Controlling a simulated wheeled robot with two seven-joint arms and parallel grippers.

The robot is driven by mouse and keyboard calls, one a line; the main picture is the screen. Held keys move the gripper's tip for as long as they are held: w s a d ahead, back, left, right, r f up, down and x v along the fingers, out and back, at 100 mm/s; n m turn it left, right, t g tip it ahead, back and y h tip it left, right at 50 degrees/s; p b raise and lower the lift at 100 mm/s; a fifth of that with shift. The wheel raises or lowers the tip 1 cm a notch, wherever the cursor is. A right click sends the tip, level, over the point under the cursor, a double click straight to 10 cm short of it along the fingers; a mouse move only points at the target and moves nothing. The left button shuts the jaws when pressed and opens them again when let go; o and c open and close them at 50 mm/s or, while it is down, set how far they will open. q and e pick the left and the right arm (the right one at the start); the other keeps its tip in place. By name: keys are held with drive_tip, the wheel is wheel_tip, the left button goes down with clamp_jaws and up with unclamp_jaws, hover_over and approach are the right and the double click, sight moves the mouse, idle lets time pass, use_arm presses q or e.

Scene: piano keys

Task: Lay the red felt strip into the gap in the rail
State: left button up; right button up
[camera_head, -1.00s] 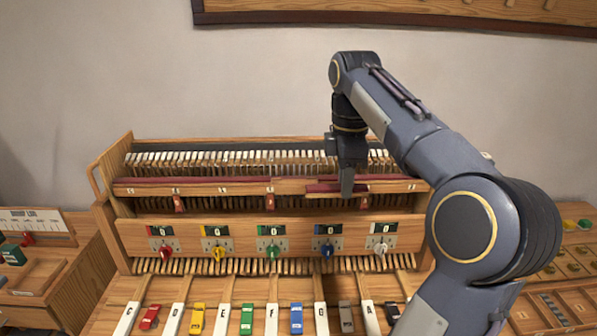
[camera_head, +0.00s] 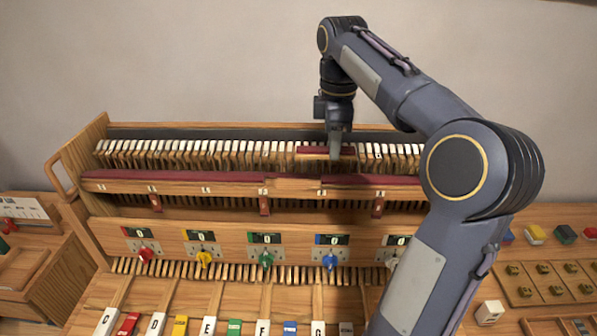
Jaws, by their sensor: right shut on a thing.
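The red felt strip (camera_head: 312,150) is in my right gripper (camera_head: 336,154), which is shut on it. The strip shows level, above and behind the rail in the picture, in front of the row of white-topped hammers. The rail (camera_head: 240,188) runs across the wooden piano action with dark red felt along its top. Its gap (camera_head: 293,183) shows as a bare wood stretch between the left and right felt lengths. The strip appears apart from the gap, higher in the picture and slightly to its right. My left gripper is not in view.
White-topped hammers (camera_head: 200,150) stand close behind the rail. Below it are a panel with coloured knobs (camera_head: 265,260) and coloured and lettered keys (camera_head: 208,325). A wooden side cabinet (camera_head: 30,265) stands left; a tray with small parts (camera_head: 555,280) lies right.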

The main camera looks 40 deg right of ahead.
hover_over(299, 184)
wheel_tip(299, 184, down, 7)
drive_tip(key=shift+s+d+r, duration=0.1)
drive_tip(key=shift+s, duration=0.05)
drive_tip(key=shift+w+f+b, duration=0.2)
drive_tip(key=shift+f+b, duration=0.6)
drive_tip(key=shift+f, duration=1.25)
drive_tip(key=o, duration=0.9)
drive_tip(key=shift+o, duration=0.2)
